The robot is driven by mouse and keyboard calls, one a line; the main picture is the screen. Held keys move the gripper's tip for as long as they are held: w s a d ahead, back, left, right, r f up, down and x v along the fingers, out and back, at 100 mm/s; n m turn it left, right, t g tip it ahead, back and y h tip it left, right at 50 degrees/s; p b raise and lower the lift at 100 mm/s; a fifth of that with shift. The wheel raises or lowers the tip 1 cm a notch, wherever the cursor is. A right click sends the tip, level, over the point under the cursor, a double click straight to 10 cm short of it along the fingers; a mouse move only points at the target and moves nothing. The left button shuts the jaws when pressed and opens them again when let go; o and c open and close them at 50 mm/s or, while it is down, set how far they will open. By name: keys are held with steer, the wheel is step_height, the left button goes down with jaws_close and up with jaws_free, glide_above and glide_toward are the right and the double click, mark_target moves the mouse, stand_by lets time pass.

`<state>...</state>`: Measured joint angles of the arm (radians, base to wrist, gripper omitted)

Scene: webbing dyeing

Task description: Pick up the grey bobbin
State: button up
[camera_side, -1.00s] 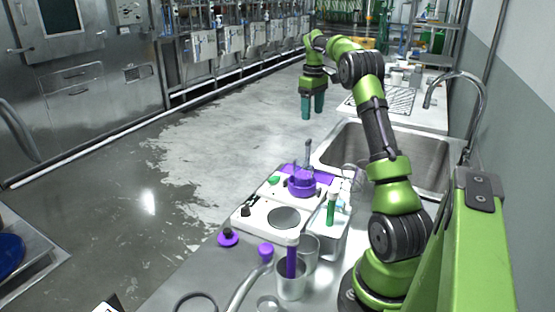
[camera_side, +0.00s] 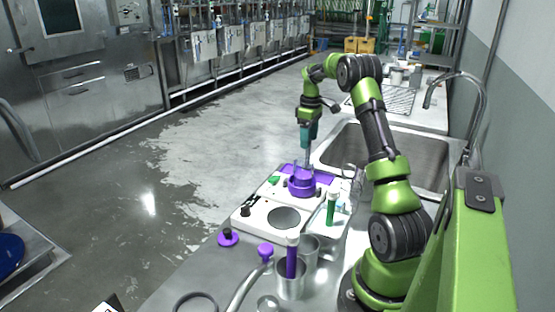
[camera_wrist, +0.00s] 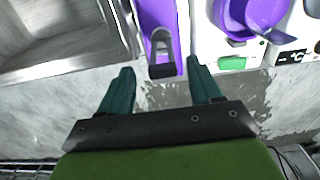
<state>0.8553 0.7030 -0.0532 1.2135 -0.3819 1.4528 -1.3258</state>
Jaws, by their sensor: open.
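A grey upright piece (camera_side: 309,158), which looks like the grey bobbin, stands at the purple back part of the white unit on the counter. In the wrist view a grey looped piece (camera_wrist: 162,48) lies on a purple strip, ahead of and between my fingertips; I take it for the same bobbin. My gripper (camera_side: 308,144) has teal fingers pointing down just above it, and its tips partly cover the bobbin's top in the side view. In the wrist view my gripper (camera_wrist: 160,66) is open, its fingers wide apart with nothing between them.
A purple pot (camera_side: 303,186) sits on the white unit close in front of the bobbin. The steel sink (camera_side: 420,160) is to the right.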

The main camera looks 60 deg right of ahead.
mark_target(308, 155)
step_height(308, 155, down, 5)
steer(key=shift+a+f, duration=0.1)
steer(key=shift+a, duration=0.05)
steer(key=shift+c, duration=0.5)
jaws_close()
